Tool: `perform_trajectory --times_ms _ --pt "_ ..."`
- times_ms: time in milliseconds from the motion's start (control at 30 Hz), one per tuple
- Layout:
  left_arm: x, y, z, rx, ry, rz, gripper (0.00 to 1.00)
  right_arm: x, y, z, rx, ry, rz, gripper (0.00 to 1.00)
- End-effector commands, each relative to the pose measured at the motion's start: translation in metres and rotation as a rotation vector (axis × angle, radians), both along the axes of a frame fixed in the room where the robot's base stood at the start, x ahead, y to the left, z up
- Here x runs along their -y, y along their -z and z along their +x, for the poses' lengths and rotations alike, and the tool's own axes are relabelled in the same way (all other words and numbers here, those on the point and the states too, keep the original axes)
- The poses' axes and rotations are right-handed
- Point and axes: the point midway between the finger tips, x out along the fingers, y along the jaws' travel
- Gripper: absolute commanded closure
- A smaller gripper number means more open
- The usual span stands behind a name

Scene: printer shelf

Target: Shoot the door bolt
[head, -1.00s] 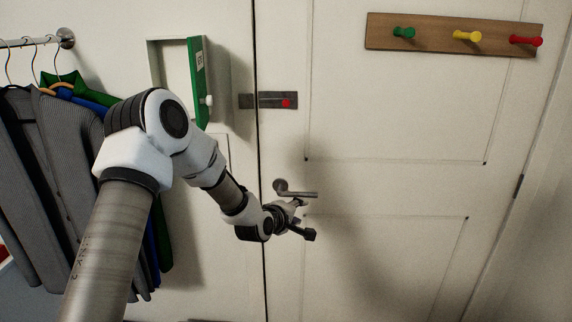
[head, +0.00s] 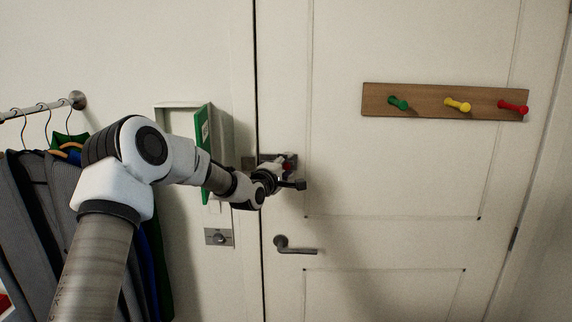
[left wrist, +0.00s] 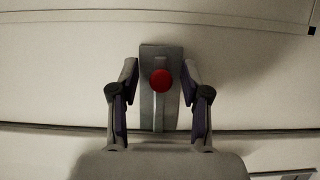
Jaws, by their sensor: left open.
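The door bolt is a grey metal plate on the white door (head: 400,190), near the door's left edge. In the left wrist view the bolt plate (left wrist: 160,55) stands upright in the picture, with a round red knob (left wrist: 161,80) on it and a slot below the knob. My left gripper (head: 290,172) is at the bolt in the head view and partly covers it. In the left wrist view its open fingers stand on either side of the plate and knob, with gaps, holding nothing. The keeper (head: 248,163) on the frame is partly hidden. My right gripper is not in view.
A lever handle (head: 295,249) is below the bolt. A small box with an open green door (head: 203,130) is left of it, close behind my left arm. Clothes (head: 30,210) hang at the far left. A peg board (head: 430,101) is at the upper right.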

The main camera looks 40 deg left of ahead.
Motion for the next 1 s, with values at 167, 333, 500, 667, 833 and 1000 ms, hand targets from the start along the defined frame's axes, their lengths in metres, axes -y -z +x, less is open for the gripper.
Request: perform_trajectory --times_ms 167,333,500,667,833,1000 --pt "0.000 0.001 0.000 0.000 0.000 0.001 0.78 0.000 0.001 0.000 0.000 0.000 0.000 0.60" --pt "0.000 0.001 0.000 0.000 0.000 0.001 1.00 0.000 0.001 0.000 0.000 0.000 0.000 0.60" --pt "-0.009 0.002 -0.005 0.000 -0.002 -0.001 1.00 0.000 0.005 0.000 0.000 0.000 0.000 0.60" --pt "-0.030 0.002 -0.019 0.001 -0.003 -0.002 1.00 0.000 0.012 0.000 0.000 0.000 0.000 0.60" --pt "-0.035 0.000 -0.022 0.001 -0.001 0.000 1.00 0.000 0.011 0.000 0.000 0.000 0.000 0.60" --pt "-0.035 0.000 -0.022 0.001 -0.001 0.000 1.00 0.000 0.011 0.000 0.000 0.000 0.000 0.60"
